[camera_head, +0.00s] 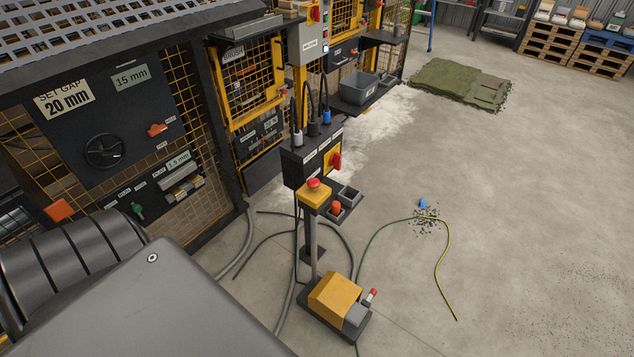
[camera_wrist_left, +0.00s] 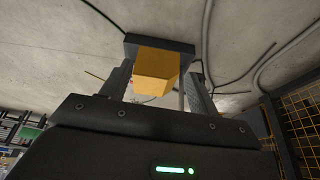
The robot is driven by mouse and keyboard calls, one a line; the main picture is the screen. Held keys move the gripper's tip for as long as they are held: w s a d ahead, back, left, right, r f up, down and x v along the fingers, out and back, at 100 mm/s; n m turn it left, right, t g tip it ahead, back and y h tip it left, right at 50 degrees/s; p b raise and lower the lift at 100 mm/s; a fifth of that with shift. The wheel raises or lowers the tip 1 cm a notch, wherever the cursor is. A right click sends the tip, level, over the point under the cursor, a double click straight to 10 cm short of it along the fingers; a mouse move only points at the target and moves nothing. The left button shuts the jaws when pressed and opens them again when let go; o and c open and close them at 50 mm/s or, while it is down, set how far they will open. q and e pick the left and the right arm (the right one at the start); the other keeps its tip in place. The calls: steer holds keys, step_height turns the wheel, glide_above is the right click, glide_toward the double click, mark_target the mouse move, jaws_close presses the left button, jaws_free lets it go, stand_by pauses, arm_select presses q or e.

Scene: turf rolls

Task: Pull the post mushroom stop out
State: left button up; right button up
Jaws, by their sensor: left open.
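The red mushroom stop (camera_head: 313,184) sits on top of a yellow box (camera_head: 314,196) on the slim grey post (camera_head: 314,240) in the head view. My left gripper shows only in the left wrist view (camera_wrist_left: 160,88), with its two fingers apart and nothing held between them. Beyond the fingers there is a yellow block (camera_wrist_left: 157,70) on a dark plate (camera_wrist_left: 160,42); it looks like the yellow pedal housing (camera_head: 335,297) at the post's foot. I cannot make out the mushroom stop in the wrist view. My right gripper is not in view.
A dark control box (camera_head: 312,158) with a red rotary switch (camera_head: 335,161) stands right behind the stop. Small trays (camera_head: 348,196) and an orange button (camera_head: 336,207) sit beside it. Cables (camera_head: 245,245) lie around the base. The concrete floor to the right is mostly clear.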

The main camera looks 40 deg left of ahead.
arm_select(q)
steer(key=w+a+r+n+t+b, duration=0.1)
steer(key=w+a+r+t+b, duration=0.2)
steer(key=w, duration=0.8)
steer(key=t+b, duration=0.8)
steer(key=t, duration=0.2)
glide_toward(314, 181)
steer(key=shift+y, duration=0.4)
steer(key=w, duration=0.9)
steer(key=shift+f+p, duration=0.15)
steer(key=shift+p, duration=0.25)
steer(key=shift+w, duration=0.55)
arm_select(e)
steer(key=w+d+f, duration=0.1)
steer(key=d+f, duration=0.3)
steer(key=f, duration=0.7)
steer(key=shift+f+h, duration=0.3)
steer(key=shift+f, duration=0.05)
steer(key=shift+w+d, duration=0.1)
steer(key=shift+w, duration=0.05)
